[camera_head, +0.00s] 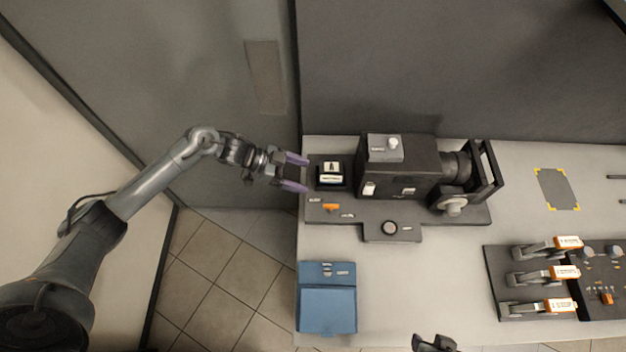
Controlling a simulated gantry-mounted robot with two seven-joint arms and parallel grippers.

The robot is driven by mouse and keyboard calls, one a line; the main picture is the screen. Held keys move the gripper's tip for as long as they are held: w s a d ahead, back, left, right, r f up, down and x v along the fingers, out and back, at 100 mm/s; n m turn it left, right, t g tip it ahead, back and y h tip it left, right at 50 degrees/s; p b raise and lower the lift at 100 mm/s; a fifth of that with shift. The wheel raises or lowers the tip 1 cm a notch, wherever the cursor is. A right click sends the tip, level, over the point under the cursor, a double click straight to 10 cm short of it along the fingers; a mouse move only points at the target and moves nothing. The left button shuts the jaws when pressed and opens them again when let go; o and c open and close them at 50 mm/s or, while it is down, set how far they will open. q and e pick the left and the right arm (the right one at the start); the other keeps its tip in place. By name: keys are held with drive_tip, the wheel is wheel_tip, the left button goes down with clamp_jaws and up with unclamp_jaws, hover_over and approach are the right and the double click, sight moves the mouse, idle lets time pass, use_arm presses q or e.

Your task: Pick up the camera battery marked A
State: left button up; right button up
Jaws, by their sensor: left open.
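A small black block with a pale label (331,180), which looks like a camera battery, sits at the rear left end of the dark camera rig plate (350,212). My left gripper (301,173) is open and empty. Its two purple fingers point right toward the block, just left of it, with a small gap. The black camera (412,165) stands right of the block. A dark part at the bottom edge looks like my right gripper (434,344), mostly cut off.
A blue case (328,305) lies at the table's front left. A dark panel (500,283) with several orange-white tipped levers is at right. A grey patch with yellow corners (558,189) lies behind it. The table (420,290) is clear between case and panel. A wall rises behind.

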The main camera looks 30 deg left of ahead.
sight(331, 167)
use_arm(q)
drive_tip(key=w, duration=0.1)
drive_tip(key=w+r, duration=0.1)
drive_tip(key=w, duration=0.1)
drive_tip(key=shift+w+d+r+t+b, duration=0.1)
drive_tip(key=shift+d+r+t+b, duration=0.05)
drive_tip(key=shift+r+t+b, duration=0.25)
drive_tip(key=x, duration=0.4)
drive_tip(key=shift+w+r, duration=0.2)
drive_tip(key=shift+r, duration=0.05)
drive_tip(key=shift+r+p+x, duration=0.2)
drive_tip(key=shift+p+x, duration=0.15)
drive_tip(key=shift+x, duration=2.75)
drive_tip(key=shift+d, duration=0.1)
drive_tip(key=shift+c, duration=0.3)
drive_tip(key=shift+w+r, duration=0.1)
drive_tip(key=c, duration=1.4)
